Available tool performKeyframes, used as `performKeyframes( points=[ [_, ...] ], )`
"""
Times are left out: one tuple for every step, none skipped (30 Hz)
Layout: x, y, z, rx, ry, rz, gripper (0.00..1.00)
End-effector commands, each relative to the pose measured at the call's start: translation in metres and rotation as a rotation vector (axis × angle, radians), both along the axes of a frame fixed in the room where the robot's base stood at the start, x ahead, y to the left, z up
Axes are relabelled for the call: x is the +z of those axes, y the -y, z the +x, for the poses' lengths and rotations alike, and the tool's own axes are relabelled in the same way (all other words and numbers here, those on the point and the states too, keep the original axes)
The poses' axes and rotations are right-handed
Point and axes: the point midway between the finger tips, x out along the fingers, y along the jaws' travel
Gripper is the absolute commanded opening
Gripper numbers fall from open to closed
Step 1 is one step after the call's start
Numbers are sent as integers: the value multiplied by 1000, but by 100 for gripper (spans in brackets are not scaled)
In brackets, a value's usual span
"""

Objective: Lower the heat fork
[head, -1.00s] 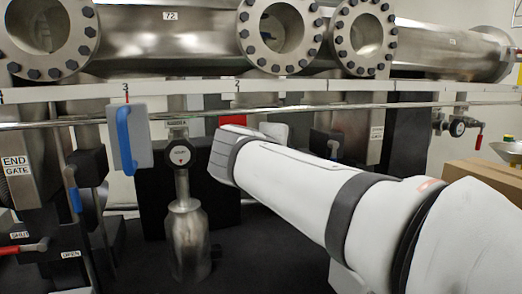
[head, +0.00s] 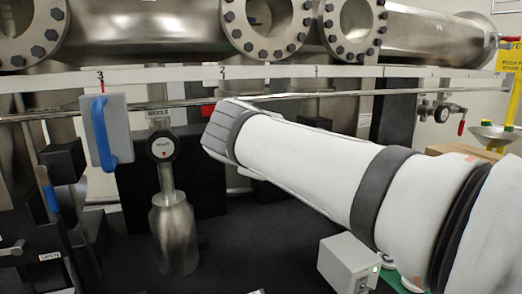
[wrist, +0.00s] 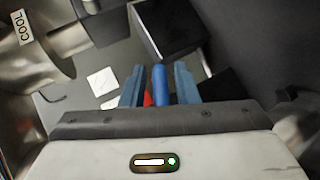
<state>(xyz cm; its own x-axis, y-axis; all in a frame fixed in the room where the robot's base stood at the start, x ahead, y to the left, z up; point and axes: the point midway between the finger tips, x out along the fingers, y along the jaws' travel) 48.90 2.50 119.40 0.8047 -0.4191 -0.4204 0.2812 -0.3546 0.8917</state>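In the wrist view my gripper (wrist: 159,70) has its two blue-grey fingers apart. A blue bar (wrist: 160,86) shows between them, with space on both sides and no clear contact. A red piece (wrist: 148,97) shows beside the left finger. I cannot tell whether the blue bar is the heat fork's handle, as no "heat" label is readable. In the head view my arm reaches left across the middle and hides my gripper.
In the head view a blue handle (head: 98,132) on a grey block hangs under mark 3. A metal bottle with a gauge (head: 162,147) stands left of my arm. A rail (head: 300,97) and flanged pipes (head: 265,25) run above. A grey box (head: 347,262) is below my arm.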

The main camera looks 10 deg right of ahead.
Motion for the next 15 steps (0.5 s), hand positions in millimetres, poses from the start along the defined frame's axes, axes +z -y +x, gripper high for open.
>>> performKeyframes(
  points=[
    [0, -1, 0, 2, 0, 0, 32],
    [0, -1, 0, 2, 0, 0, 35],
    [0, -1, 0, 3, 1, 0, 35],
    [0, -2, 0, 3, 1, 0, 35],
    [0, -2, 0, 4, 1, 0, 35],
    [0, -2, 0, 4, 1, 0, 35],
    [0, -2, 0, 4, 1, 0, 35],
    [0, -2, 0, 4, 1, 0, 35],
    [0, -2, 0, 5, 1, 0, 35],
    [1, -3, -1, 5, 1, 0, 35],
    [2, -4, -2, 6, 1, 0, 35],
    [3, -5, -5, 6, 1, 0, 35],
    [5, -7, -7, 7, 2, 0, 35],
    [6, -9, -10, 8, 2, 1, 35],
    [9, -11, -16, 8, 2, 1, 35]
  ],
)
